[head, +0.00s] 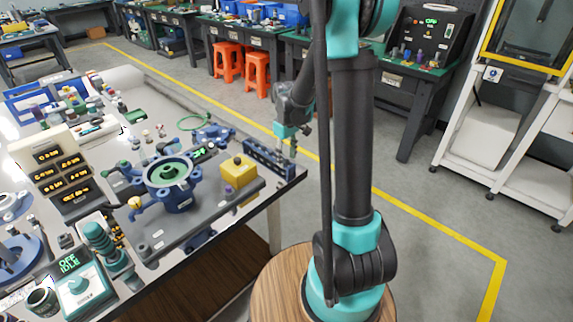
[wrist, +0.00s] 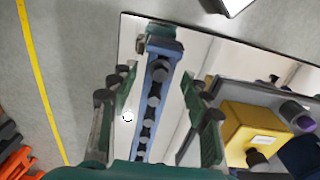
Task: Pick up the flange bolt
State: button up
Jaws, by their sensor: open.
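Several dark hex-headed bolts (wrist: 159,75) stand in a row in a narrow blue rack (wrist: 142,137); I cannot tell which one is meant. In the head view the rack (head: 262,160) lies near the table's right corner, and its bolts are too small there to tell apart. My gripper (wrist: 157,85) is open and empty, its green and dark fingers on either side of the rack in the wrist view. In the head view my gripper (head: 288,140) hangs over the rack's right end. Height above the bolts is hard to tell.
A yellow block (head: 238,171) with a dark knob stands left of the rack, on a grey plate beside a blue flanged valve body (head: 172,178). It also shows right of the fingers in the wrist view (wrist: 252,129). The floor beyond the table corner is clear.

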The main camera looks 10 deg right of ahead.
jog(key=shift+f, duration=0.35)
jog(key=shift+c, duration=0.4)
grip_shut()
